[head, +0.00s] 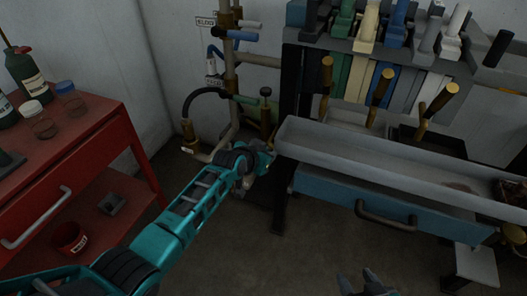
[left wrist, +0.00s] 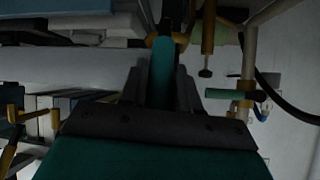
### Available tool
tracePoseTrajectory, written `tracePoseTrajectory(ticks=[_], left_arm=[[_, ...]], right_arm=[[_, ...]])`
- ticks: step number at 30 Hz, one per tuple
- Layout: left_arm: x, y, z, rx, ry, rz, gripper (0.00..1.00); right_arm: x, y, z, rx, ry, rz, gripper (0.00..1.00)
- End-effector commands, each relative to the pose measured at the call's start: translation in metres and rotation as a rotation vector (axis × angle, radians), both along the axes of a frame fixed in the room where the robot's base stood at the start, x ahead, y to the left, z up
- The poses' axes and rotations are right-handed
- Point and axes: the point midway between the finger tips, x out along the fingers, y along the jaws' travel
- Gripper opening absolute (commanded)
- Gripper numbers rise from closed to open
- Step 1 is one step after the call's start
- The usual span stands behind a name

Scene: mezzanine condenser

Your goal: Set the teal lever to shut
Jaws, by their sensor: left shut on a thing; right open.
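My left gripper (head: 266,150) reaches to the low part of the pipe stand in the head view. In the left wrist view its dark fingers (left wrist: 162,88) are shut around a long teal bar, which looks like the teal lever (left wrist: 162,65). The lever runs away from the fingers to a dark end near a brass fitting. In the head view my arm hides most of it. My right gripper (head: 368,284) is open and empty at the bottom edge.
A black knob (head: 265,92) on a brass stem stands beside the pipe (head: 230,75). A blue lever (head: 241,35) is higher up. A grey trough (head: 370,160) and blue drawer (head: 350,200) stand right, a red cabinet (head: 75,150) left. The floor between is clear.

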Motion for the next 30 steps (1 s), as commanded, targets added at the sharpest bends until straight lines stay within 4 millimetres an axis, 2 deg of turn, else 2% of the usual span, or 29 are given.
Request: tracePoseTrajectory(ticks=[16, 17, 18, 23, 30], left_arm=[[0.0021, -0.0004, 0.0005, 0.008, 0.024, 0.000, 0.00], [0.0021, -0.0004, 0.0005, 0.008, 0.024, 0.000, 0.34], [0.0020, -0.0003, 0.0006, 0.008, 0.024, 0.000, 0.38], [0.0020, -0.0004, 0.0006, 0.008, 0.023, 0.000, 0.53], [0.0017, -0.0003, 0.0011, 0.008, 0.023, 0.000, 0.53]], right_arm=[[0.0004, 0.0002, 0.0036, 0.000, 0.000, 0.000, 0.53], [0.0004, 0.0002, 0.0036, 0.000, 0.000, 0.000, 0.53], [0.0004, 0.0003, 0.0036, 0.000, 0.000, 0.000, 0.53], [0.0004, 0.0004, 0.0036, 0.001, 0.000, 0.001, 0.53], [0.0004, 0.0005, 0.0040, 0.001, 0.000, 0.001, 0.53]])
